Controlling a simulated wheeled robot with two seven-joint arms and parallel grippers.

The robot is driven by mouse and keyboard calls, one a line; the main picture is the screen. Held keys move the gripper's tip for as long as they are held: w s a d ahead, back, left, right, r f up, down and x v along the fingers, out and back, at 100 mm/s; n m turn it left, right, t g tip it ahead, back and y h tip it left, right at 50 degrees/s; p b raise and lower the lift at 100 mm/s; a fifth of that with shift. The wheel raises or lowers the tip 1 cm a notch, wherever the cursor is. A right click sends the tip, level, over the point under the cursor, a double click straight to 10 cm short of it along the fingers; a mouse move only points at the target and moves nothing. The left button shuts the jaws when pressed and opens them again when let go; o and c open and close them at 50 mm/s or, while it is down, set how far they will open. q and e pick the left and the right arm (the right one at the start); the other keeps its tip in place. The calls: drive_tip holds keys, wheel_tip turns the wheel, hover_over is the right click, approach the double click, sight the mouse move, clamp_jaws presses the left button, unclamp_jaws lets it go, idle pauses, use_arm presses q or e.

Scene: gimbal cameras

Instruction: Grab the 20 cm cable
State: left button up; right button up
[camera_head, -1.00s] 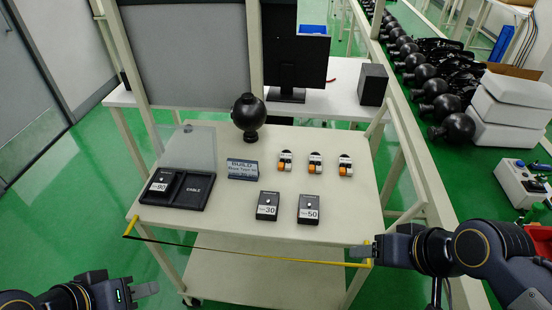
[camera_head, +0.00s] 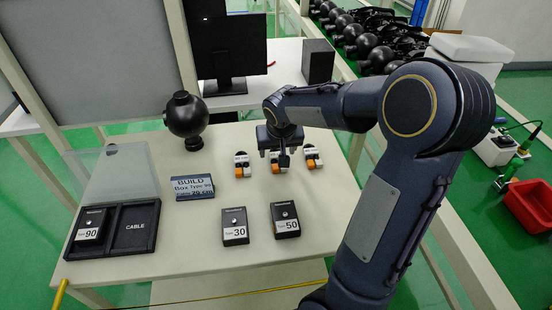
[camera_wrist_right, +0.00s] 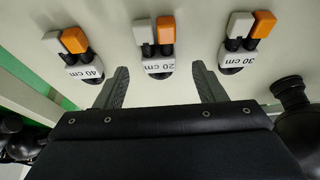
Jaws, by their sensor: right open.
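The 20 cm cable (camera_wrist_right: 158,52) is the middle of three short cables with white and orange plugs. Its "20 cm" label reads upside down in the right wrist view. In the head view the cable (camera_head: 274,168) is partly hidden by my right gripper (camera_head: 281,155). The right gripper (camera_wrist_right: 160,72) is open and empty, with its fingers apart on either side of the 20 cm label. I cannot tell the remaining height. My left gripper is out of view.
The 40 cm cable (camera_wrist_right: 70,52) and 30 cm cable (camera_wrist_right: 245,42) lie on either side. A round black object (camera_head: 186,118), a BUILD sign (camera_head: 194,187), boxes 30 (camera_head: 235,226) and 50 (camera_head: 285,219), and a black tray (camera_head: 138,228) with box 90 (camera_head: 90,227) are on the table.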

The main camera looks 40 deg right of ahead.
sight(277, 156)
drive_tip(key=shift+x, duration=1.4)
drive_tip(key=shift+s+d, duration=0.1)
drive_tip(key=shift+f+b, duration=0.2)
drive_tip(key=shift+b, duration=0.15)
drive_tip(key=shift+c, duration=0.4)
drive_tip(key=c, duration=1)
